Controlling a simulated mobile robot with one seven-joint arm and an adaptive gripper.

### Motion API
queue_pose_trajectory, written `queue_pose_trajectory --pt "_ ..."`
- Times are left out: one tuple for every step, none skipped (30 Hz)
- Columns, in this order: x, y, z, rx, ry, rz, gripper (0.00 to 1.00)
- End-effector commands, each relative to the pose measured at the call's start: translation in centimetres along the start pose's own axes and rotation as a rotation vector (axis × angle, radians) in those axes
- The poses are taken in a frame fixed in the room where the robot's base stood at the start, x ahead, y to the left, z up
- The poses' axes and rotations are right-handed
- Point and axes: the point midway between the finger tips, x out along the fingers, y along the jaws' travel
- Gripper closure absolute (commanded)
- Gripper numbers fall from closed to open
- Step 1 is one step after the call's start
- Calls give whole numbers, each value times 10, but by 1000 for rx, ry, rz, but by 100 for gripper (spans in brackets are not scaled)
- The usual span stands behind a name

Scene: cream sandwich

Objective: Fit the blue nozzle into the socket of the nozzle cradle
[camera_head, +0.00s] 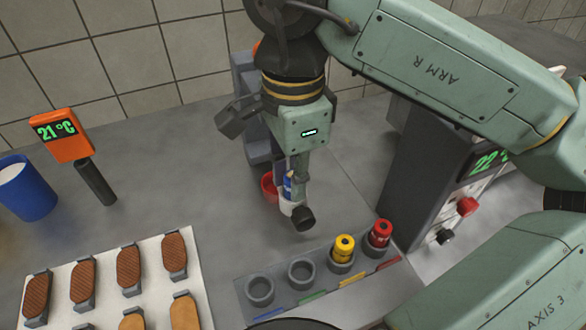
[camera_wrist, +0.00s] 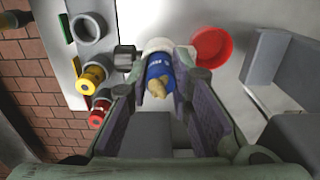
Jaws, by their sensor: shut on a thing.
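My gripper (camera_head: 296,202) is shut on the blue nozzle (camera_wrist: 158,66), which shows between the two fingers in the wrist view. In the head view the blue nozzle (camera_head: 288,187) is partly hidden by a finger. The grey nozzle cradle (camera_head: 283,290) lies in front of my gripper. Its socket by the blue strip (camera_head: 260,290) is empty, as is the socket by the green strip (camera_head: 301,272). My gripper is behind the cradle, with the nozzle outside the sockets.
A yellow nozzle (camera_head: 343,248) and a red nozzle (camera_head: 380,234) stand in the cradle's right sockets. A red dish (camera_head: 268,187) is close behind the gripper. A tray (camera_head: 205,285) of sandwich pieces lies left; a grey machine (camera_head: 425,165) stands right.

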Motion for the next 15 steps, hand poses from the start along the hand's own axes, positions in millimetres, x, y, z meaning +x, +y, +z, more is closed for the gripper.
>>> queue_pose_trajectory --pt "0 0 0 0 0 0 100" --pt "0 0 0 0 0 0 100" --pt "0 0 0 0 0 0 100" --pt "1 0 0 0 0 0 100" --pt "2 0 0 0 0 0 100" --pt "4 0 0 0 0 0 100" --pt "5 0 0 0 0 0 100" --pt "4 0 0 0 0 0 80" --pt "3 0 0 0 0 -1 77" --pt "3 0 0 0 0 0 75" --pt "3 0 0 0 0 0 73" --pt "3 0 0 0 0 0 70" --pt "3 0 0 0 0 0 68" --pt "3 0 0 0 0 0 66" --pt "3 0 0 0 0 0 64"
